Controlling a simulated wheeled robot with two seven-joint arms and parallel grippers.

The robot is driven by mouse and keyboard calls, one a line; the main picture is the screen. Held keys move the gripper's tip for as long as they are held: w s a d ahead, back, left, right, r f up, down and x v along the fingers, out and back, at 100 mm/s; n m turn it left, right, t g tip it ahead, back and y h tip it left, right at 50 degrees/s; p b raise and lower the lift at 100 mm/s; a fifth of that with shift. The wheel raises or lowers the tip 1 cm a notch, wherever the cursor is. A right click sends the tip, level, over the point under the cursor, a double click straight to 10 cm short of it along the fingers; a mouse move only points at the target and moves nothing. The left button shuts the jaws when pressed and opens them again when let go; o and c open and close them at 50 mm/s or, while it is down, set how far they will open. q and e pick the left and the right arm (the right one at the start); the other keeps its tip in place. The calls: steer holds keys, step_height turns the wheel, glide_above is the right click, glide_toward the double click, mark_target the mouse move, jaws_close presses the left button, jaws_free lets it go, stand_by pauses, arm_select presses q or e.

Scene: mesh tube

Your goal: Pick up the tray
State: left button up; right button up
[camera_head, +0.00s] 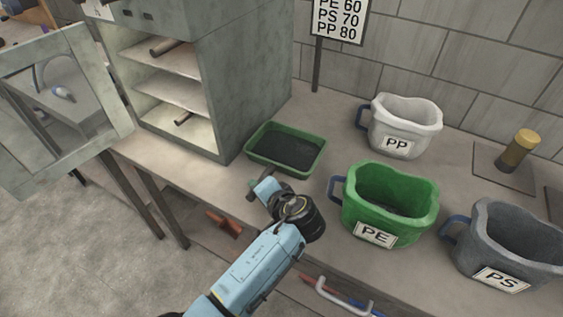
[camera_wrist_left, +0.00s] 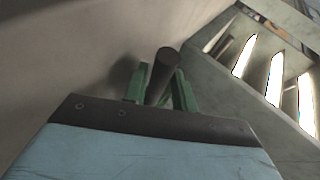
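The green tray (camera_head: 251,150), a shallow rectangular one with dark grey contents, sits on the bench beside the cabinet. My left gripper (camera_head: 252,187) is just in front of the tray, low over the bench's front edge, and appears apart from it. In the left wrist view the gripper's green fingers (camera_wrist_left: 160,92) stand on either side of a dark cylindrical rod (camera_wrist_left: 166,65) and look closed on it. The rod's lower end is hidden between the fingers. The tray does not show clearly in the left wrist view. My right gripper is not seen.
An open grey cabinet (camera_head: 240,85) with lit shelves and rods stands left of the tray. A yellow-topped tube (camera_head: 517,152) stands at far right.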

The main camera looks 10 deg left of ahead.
arm_select(q)
steer(key=shift+r, duration=0.1)
jaws_close()
steer(key=shift+r, duration=0.15)
step_height(320, 180, up, 10)
steer(key=p, duration=0.2)
stand_by(0.9)
